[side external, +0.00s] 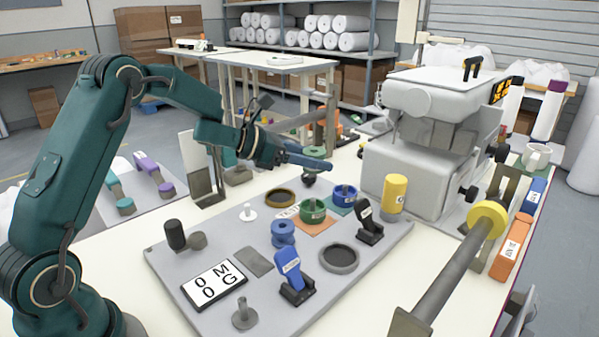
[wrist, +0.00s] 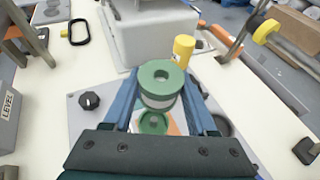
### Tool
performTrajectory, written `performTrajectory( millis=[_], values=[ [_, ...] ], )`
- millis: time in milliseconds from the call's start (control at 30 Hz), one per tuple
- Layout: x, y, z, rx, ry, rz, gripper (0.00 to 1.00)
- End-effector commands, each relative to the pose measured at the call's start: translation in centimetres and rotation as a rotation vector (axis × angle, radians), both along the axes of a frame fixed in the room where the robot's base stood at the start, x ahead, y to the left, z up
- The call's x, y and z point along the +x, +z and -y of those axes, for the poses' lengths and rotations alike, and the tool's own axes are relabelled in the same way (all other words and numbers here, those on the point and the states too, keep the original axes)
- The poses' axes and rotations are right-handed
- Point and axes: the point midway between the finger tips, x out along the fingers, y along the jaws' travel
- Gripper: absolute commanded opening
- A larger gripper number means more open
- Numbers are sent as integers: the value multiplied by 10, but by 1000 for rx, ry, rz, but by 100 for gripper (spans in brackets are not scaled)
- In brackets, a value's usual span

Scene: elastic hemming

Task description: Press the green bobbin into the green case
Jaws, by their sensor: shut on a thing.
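The green bobbin (wrist: 161,77) is a spool with a green flange, a pale middle and a centre hole. In the wrist view it sits between the two blue fingers of my gripper (wrist: 163,88), which is shut on it. In the side view my gripper (side external: 318,163) is well above the board, with the green bobbin (side external: 315,152) at its fingers. The green case (side external: 313,209) is an open round cup with a centre post, on an orange square. It also shows in the wrist view (wrist: 153,123), lower than the bobbin and apart from it, partly hidden.
A blue case (side external: 345,195) is close behind the green case. A blue bobbin (side external: 283,233), a black switch (side external: 369,223), a blue switch (side external: 294,275) and a dark ring (side external: 339,258) are also on the grey board. A yellow cylinder (side external: 395,193) and sewing machine (side external: 420,150) stand to the right.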

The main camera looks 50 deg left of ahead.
Motion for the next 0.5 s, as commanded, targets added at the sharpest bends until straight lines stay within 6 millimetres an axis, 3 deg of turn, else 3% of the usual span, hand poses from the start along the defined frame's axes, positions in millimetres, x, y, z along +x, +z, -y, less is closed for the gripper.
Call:
performTrajectory(
  millis=[133,500],
  values=[
    [2,-10,-1,2,4,0,0],
    [1,-11,-1,3,3,0,0]
  ],
)
